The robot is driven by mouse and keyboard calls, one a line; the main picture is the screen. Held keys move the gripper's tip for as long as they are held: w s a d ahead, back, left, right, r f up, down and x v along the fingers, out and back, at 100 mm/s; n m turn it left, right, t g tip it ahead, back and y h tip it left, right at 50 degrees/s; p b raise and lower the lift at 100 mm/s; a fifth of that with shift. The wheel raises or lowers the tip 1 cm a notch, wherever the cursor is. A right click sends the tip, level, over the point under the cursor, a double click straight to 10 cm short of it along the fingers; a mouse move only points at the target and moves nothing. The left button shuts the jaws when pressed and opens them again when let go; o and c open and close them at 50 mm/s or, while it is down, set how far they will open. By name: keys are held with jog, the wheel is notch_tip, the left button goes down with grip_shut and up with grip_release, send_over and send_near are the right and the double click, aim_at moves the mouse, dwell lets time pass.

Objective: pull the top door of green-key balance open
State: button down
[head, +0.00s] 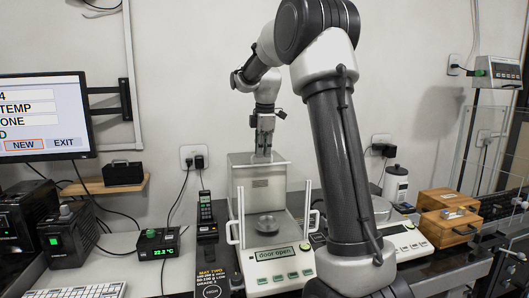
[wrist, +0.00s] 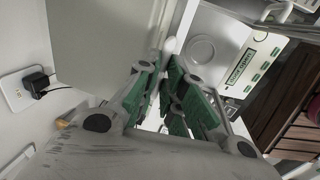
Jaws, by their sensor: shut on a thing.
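The balance (head: 284,270) stands on the bench in the middle of the head view, with a glass-walled chamber, a round pan (head: 263,222) and a display (head: 270,254) reading "door open". White upright handles show at its front left and right. My gripper (head: 263,153) points down at the top of the chamber, towards its back. In the wrist view my gripper (wrist: 168,66) has its green-padded fingers closed around a white handle (wrist: 170,45) at the top door's edge. The fingers partly hide the handle. The pan (wrist: 201,49) shows beyond it, seemingly uncovered.
A second balance (head: 407,239) stands to the right, partly behind my arm. A black handset (head: 206,210) stands close on the balance's left. The wall is close behind.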

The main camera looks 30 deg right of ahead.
jog(key=shift+w, duration=0.25)
jog(key=c, duration=1.5)
grip_release()
jog(key=r, duration=0.4)
jog(key=s+r, duration=0.1)
jog(key=r, duration=0.3)
jog(key=s+r, duration=0.1)
jog(key=r, duration=0.2)
jog(key=shift+s+a+r, duration=0.15)
jog(key=shift+a+r, duration=0.1)
jog(key=shift+r, duration=0.15)
